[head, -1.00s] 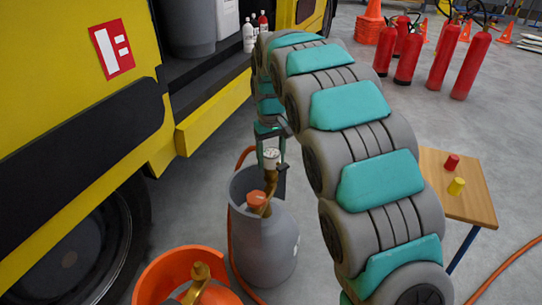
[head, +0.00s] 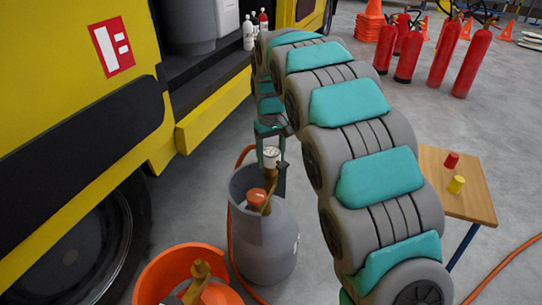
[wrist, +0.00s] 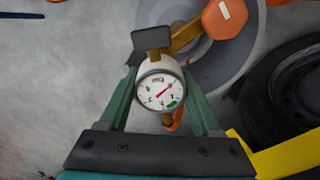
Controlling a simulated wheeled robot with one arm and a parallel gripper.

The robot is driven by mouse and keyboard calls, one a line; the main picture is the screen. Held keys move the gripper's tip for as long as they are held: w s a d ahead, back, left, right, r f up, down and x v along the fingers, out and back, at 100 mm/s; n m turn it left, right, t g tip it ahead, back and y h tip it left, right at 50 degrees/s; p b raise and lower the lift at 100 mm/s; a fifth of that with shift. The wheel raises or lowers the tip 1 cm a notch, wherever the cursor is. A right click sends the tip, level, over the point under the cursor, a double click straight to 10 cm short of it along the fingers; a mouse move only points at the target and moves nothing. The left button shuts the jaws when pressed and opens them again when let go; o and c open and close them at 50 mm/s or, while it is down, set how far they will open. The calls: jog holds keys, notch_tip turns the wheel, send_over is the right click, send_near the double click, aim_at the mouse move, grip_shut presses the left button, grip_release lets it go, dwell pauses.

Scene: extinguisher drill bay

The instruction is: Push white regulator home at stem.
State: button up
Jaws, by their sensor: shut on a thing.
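My gripper (head: 270,152) is shut on the white regulator (head: 271,157) above the grey gas cylinder (head: 266,249). In the wrist view the regulator (wrist: 158,68) sits between my two green fingers, with its round dial facing the camera. A brass valve stem (head: 268,199) rises inside the cylinder's collar beside an orange cap (head: 256,197). In the wrist view brass (wrist: 186,36) runs from behind the regulator towards the orange cap (wrist: 225,16). I cannot tell whether regulator and stem are fully seated or apart.
An orange tub (head: 150,281) with another brass valve (head: 201,270) stands at front left. The yellow truck (head: 60,110) walls the left side. A wooden table (head: 474,190) with a red and a yellow piece is at right. Red extinguishers (head: 470,66) stand behind on grey floor.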

jog(key=shift+f, duration=0.75)
dwell(0.5)
jog(key=o, duration=1.5)
notch_tip(320, 180, up, 7)
jog(key=shift+r, duration=0.5)
jog(key=s+d+r+m+p, duration=0.2)
jog(key=s+d+r, duration=0.1)
jog(key=s+d, duration=0.55)
jog(key=s+d+f+m+p, duration=0.1)
jog(key=s+d, duration=0.2)
jog(key=s, duration=0.8)
jog(key=s+d+f+m+g+p, duration=0.1)
jog(key=s+d, duration=0.2)
jog(key=s, duration=0.7)
jog(key=s+d+f+m+p, duration=0.1)
jog(key=s+d, duration=0.2)
jog(key=s, duration=0.8)
jog(key=shift+s+g, duration=0.35)
jog(key=shift+g, duration=0.05)
